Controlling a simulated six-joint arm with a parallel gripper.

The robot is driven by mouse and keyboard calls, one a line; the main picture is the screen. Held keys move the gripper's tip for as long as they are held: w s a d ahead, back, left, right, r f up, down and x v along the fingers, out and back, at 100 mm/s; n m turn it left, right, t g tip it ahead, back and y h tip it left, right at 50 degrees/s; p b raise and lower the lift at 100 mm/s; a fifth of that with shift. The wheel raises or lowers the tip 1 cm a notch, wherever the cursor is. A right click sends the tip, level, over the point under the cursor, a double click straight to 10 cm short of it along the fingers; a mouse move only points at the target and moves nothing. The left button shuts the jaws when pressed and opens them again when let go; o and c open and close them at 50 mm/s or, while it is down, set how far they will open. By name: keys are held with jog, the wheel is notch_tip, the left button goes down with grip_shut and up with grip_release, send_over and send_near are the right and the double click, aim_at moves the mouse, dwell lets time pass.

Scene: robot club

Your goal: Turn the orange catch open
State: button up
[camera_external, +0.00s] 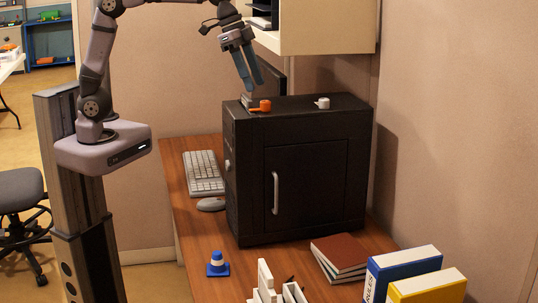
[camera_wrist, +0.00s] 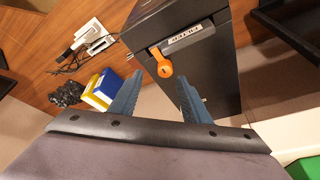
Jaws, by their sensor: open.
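The orange catch (camera_external: 261,106) sits on the top of a black cabinet (camera_external: 300,118), near its left end. In the wrist view the orange catch (camera_wrist: 162,63) shows as a small lever beside a label plate (camera_wrist: 186,38) on the black cabinet (camera_wrist: 205,72). My gripper (camera_external: 250,88) is above the cabinet's left end, pointing down, close to the catch. In the wrist view my gripper's blue fingers (camera_wrist: 158,95) are apart, with the catch between and beyond their tips. Nothing is held. I cannot tell whether the fingers touch the catch.
A white knob (camera_external: 322,103) stands on the cabinet top to the right. A white wall cabinet (camera_external: 325,30) hangs behind. A keyboard (camera_external: 203,172), mouse (camera_external: 211,204), blue cone toy (camera_external: 217,264), brown books (camera_external: 340,255) and binders (camera_external: 400,272) are on the desk.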

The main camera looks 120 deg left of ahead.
jog(key=shift+n, duration=0.3)
jog(key=shift+a+p+x, duration=0.2)
jog(key=shift+p+x, duration=0.2)
jog(key=shift+x, duration=0.7)
jog(key=shift+a+p+x, duration=0.2)
jog(key=shift+p+x, duration=0.2)
jog(key=shift+x, duration=0.7)
jog(key=shift+a+p+x, duration=0.15)
jog(key=shift+p+x, duration=0.25)
jog(key=shift+x, duration=0.7)
jog(key=shift+w+r, duration=0.1)
jog(key=shift+c, duration=0.6)
jog(key=c, duration=0.9)
